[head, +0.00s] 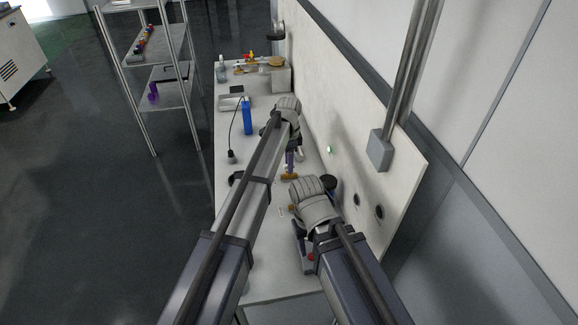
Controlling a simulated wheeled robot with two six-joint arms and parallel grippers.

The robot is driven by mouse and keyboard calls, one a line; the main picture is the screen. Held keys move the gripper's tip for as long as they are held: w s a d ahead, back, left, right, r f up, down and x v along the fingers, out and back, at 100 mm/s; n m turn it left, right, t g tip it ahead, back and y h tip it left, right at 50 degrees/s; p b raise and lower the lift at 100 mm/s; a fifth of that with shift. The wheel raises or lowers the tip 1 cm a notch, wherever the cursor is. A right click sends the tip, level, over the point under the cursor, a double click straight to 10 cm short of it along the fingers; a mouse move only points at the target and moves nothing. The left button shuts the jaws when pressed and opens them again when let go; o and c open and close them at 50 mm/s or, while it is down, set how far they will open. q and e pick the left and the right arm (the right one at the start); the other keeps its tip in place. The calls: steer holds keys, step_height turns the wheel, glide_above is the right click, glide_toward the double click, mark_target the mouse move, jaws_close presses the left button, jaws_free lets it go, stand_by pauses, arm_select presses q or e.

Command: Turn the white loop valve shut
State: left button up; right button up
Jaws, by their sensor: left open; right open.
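I cannot make out the white loop valve with certainty; the wrists of my two arms cover part of the bench and panel. My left gripper (291,150) is the higher one, over the bench beside the wall panel, and is open. Its fingertips are small and partly hidden by the wrist. A small brown-orange part (289,177) shows just below it. My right gripper (302,238) is lower and nearer, over the near part of the bench, open and mostly hidden behind its wrist.
The long pale bench (231,215) runs along the wall panel (345,130). On it stand a blue bottle-like object (247,116) and a dark corded tool (232,156). A black round knob (329,182) is by my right wrist. A grey box (380,150) with pipes is on the panel.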

arm_select(q)
jaws_close()
steer(key=shift+n, duration=0.3)
stand_by(0.4)
steer(key=n, duration=0.3)
steer(key=shift+n, duration=0.4)
steer(key=n, duration=0.8)
steer(key=shift+n, duration=2.7)
